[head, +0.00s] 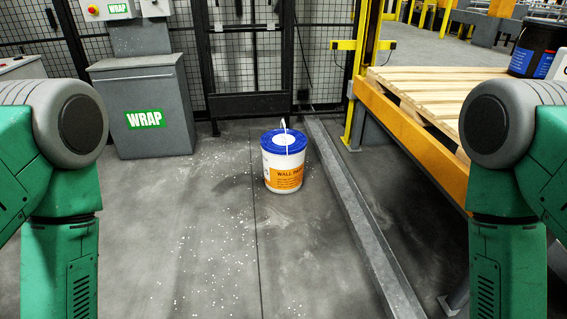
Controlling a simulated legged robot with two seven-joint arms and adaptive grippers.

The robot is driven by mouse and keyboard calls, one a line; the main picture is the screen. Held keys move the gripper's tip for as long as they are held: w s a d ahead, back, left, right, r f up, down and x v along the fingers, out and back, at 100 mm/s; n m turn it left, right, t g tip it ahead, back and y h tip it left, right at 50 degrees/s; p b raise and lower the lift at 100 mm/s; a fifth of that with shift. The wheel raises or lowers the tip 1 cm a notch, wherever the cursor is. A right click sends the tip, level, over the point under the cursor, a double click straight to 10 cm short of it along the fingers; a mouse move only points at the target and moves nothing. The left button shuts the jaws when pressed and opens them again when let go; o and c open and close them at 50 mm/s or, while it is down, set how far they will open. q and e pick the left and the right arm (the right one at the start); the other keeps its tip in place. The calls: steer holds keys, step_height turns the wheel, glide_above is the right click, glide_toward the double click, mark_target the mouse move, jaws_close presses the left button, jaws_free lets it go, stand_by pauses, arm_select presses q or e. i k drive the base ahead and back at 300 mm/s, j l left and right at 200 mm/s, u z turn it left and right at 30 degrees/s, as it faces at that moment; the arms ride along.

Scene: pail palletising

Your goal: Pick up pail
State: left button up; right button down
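A white pail (283,172) with a blue lid and an orange label stands upright on the concrete floor, near the middle of the head view. Its thin white handle sticks up above the lid. My two green arms come down at the left and right edges of the view, well apart from the pail. Both grippers are out of the frame, so their state is hidden.
A metal floor rail (352,205) runs right of the pail. Beyond it, a wooden pallet (437,88) lies on a yellow-edged conveyor, with a black pail (535,50) on top. A grey WRAP cabinet (142,110) and mesh fence stand behind. Floor in front is clear except white specks.

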mark_target(284, 150)
steer(key=i+j+z, duration=0.15)
steer(key=i, duration=0.4)
steer(key=i+j+z, duration=0.15)
steer(key=i, duration=0.35)
steer(key=i+j+z, duration=0.15)
steer(key=i, duration=0.4)
steer(key=i+j+z, duration=0.1)
steer(key=i+j, duration=0.3)
steer(key=i+j+z, duration=0.15)
steer(key=i+j, duration=0.2)
steer(key=i, duration=0.2)
steer(key=i+j+z, duration=0.1)
steer(key=i, duration=0.35)
steer(key=i+j+z, duration=0.1)
steer(key=i+j, duration=0.5)
steer(key=i, duration=0.2)
steer(key=i+z, duration=0.05)
